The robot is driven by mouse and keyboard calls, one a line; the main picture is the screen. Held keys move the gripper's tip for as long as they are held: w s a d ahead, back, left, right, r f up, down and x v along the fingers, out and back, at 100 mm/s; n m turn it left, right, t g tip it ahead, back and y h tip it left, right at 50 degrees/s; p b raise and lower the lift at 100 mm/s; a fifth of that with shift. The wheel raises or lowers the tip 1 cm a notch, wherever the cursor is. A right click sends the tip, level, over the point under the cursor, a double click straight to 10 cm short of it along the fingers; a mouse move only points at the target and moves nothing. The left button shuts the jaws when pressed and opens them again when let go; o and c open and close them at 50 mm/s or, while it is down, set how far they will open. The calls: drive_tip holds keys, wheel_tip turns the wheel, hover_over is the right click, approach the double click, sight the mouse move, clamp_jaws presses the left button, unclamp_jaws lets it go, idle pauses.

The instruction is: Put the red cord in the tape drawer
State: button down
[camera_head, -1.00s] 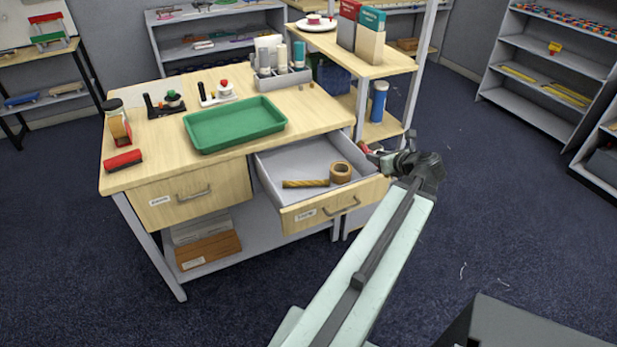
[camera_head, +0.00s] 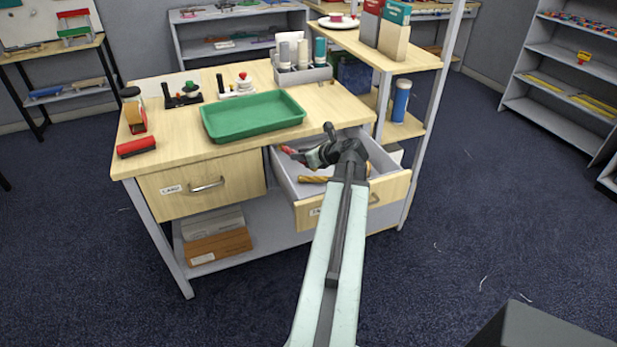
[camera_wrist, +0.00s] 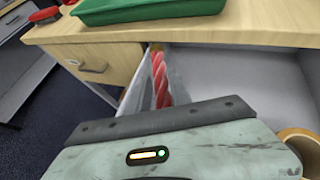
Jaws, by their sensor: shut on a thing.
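The red cord (camera_head: 289,151) is held at the tip of my gripper (camera_head: 304,155), over the left rear part of the open drawer (camera_head: 402,184). In the wrist view the twisted red cord (camera_wrist: 159,80) stands out beyond the dark edge of my gripper, near the drawer's left wall. I cannot tell whether it touches the drawer. The drawer's label is partly hidden by my arm. A tan twisted piece (camera_head: 313,179) lies in the drawer. A tape roll (camera_wrist: 299,146) shows at the right in the wrist view; my arm mostly hides it in the head view.
A green tray (camera_head: 253,115) lies on the tabletop just behind the drawer. A shut drawer (camera_head: 203,184) is to the left. A red roller-like object (camera_head: 136,147) lies at the table's left end. A shelf post (camera_head: 432,105) rises at the right.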

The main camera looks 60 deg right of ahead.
sight(301, 179)
drive_tip(key=shift+f+b, duration=2.75)
drive_tip(key=shift+f, duration=0.85)
drive_tip(key=c, duration=1.2)
unclamp_jaws()
drive_tip(key=shift+o, duration=0.2)
drive_tip(key=shift+r, duration=0.1)
